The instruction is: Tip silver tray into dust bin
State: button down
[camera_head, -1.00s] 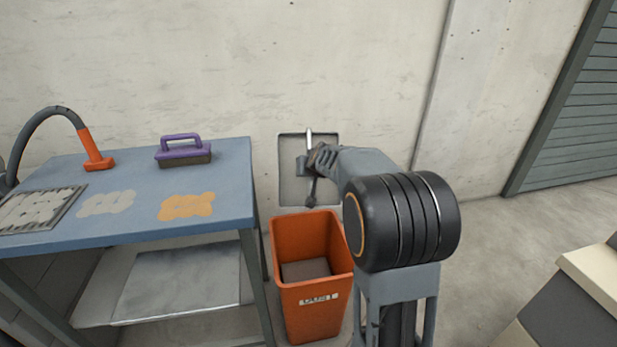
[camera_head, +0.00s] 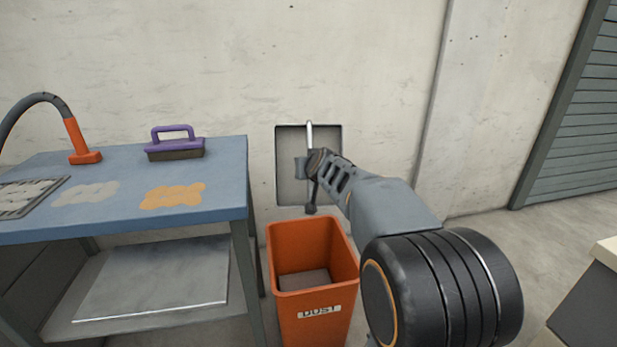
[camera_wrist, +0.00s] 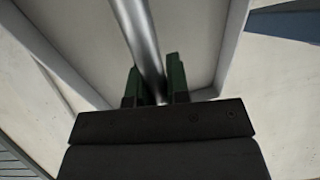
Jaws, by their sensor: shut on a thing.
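The silver tray (camera_head: 291,182) is held up on edge, its face towards the head camera, above and behind the dust bin. A bright bar handle (camera_head: 310,136) runs along it. My gripper (camera_head: 314,178) is shut on this handle; in the wrist view the green-padded fingers (camera_wrist: 157,85) stand on either side of the bar (camera_wrist: 140,35). No dust can be made out on the part of the tray that shows. The orange dust bin (camera_head: 313,251) stands open on the floor, below the tray, with a grey layer inside.
A blue table (camera_head: 110,218) stands left of the bin, with a purple-handled brush (camera_head: 175,148), an orange-ended hose (camera_head: 80,140), a grille (camera_head: 28,198), and grey and orange patches. A lower shelf (camera_head: 155,280) lies underneath. A wall is behind; a pale-topped cabinet is at right.

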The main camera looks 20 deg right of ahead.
jog(key=shift+s+a+f+t+b, duration=0.15)
jog(key=shift+s+t+b, duration=0.35)
jog(key=shift+b, duration=1.4)
jog(key=shift+s+a+r+b, duration=0.15)
jog(key=shift+s+r+b, duration=0.1)
jog(key=shift+b, duration=0.6)
dwell(0.9)
